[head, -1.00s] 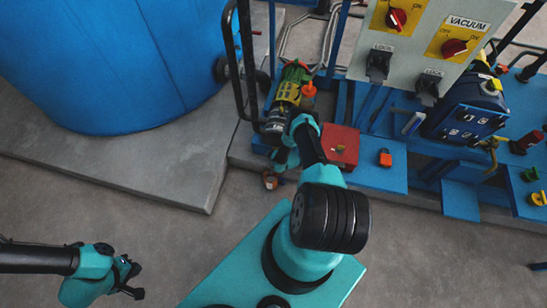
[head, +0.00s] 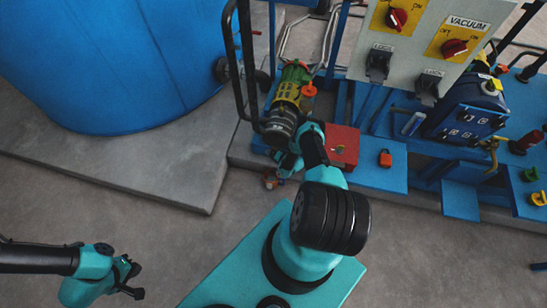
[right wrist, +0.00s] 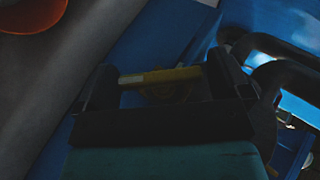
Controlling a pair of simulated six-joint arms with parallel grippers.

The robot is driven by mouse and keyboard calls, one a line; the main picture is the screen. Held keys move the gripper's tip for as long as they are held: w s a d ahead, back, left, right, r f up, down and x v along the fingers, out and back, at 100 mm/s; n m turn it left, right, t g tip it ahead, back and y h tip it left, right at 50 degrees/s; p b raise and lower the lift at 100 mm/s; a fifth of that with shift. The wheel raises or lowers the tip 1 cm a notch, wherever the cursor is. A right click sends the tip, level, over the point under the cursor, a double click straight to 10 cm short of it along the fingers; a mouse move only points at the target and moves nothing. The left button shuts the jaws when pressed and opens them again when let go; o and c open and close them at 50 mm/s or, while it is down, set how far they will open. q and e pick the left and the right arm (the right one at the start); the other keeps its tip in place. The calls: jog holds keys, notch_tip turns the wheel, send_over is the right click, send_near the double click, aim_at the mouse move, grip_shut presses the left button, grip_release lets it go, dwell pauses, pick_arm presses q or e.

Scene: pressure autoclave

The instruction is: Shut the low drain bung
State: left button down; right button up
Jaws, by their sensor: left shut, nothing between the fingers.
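A yellow bar-shaped handle (right wrist: 160,76), which looks like the drain bung's, lies low in the right wrist view with a dim rounded yellow part behind it. My right gripper (right wrist: 162,85) has its dark fingers apart, one at each end of the bar. I cannot tell whether they press on it. In the head view my right wrist (head: 290,158) is beside the low end of the green and yellow valve assembly (head: 287,100); the handle is hidden there. My left gripper (head: 136,280) is shut and empty above bare floor, far from the skid.
A small copper-coloured cup (head: 270,179) stands on the floor below; an orange-red round shape (right wrist: 32,14) shows in the right wrist view. A red box (head: 342,145) and blue skid lie right of my wrist. A black rail (head: 244,60) and blue tank (head: 110,60) are left.

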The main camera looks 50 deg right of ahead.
jog(key=shift+o, duration=0.2)
jog(key=shift+r, duration=0.9)
notch_tip(320, 180, up, 2)
jog(key=shift+r, duration=0.1)
jog(key=s+a+r, duration=0.1)
jog(key=s+a, duration=0.9)
jog(key=a, duration=0.2)
jog(key=shift+s, duration=0.3)
